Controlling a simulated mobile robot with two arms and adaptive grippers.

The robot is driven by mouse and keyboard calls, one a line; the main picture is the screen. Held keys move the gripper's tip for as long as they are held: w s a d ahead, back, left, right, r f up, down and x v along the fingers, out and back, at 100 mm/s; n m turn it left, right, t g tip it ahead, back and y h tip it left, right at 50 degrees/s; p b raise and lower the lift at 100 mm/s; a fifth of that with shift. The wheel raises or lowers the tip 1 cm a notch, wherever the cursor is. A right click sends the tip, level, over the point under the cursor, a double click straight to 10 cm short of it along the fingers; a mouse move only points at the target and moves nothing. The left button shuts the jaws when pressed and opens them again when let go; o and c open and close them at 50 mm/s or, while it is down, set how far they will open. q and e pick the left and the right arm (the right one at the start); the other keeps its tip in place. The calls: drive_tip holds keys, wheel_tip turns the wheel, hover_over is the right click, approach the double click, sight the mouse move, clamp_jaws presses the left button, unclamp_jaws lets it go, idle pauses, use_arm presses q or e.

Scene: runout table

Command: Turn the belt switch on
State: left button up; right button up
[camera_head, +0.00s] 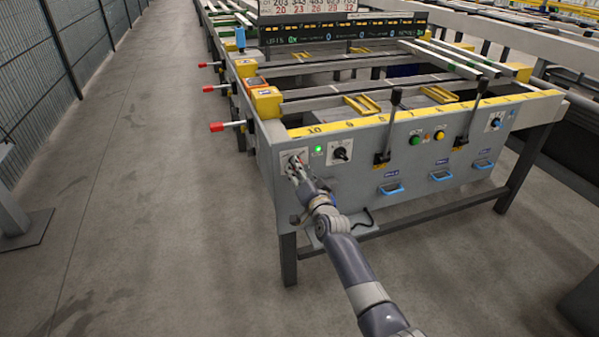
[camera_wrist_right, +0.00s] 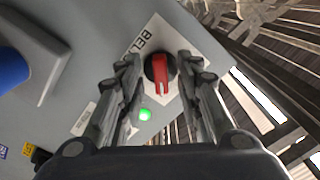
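The belt switch shows in the right wrist view as a red handle on a round black base (camera_wrist_right: 160,72), on a white plate lettered "BEL", the rest of the word hidden. In the head view its pale plate (camera_head: 288,157) is at the left end of the grey front panel, mostly covered by my gripper. My right gripper (camera_head: 294,163) is at this plate. In the wrist view its two fingers (camera_wrist_right: 159,62) are apart on either side of the knob, with gaps visible; contact is not clear. A green lamp (camera_wrist_right: 145,114) is lit beside the switch. My left gripper is out of view.
Right of the switch on the panel are a black rotary knob (camera_head: 341,152), two upright black levers (camera_head: 388,125) and (camera_head: 470,115), and blue handles (camera_head: 391,189). A red-tipped rod (camera_head: 217,127) sticks out left of the table.

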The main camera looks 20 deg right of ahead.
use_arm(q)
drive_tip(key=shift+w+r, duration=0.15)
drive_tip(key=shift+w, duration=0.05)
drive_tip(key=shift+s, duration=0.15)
use_arm(e)
drive_tip(key=s, duration=1.2)
drive_tip(key=shift+d, duration=0.2)
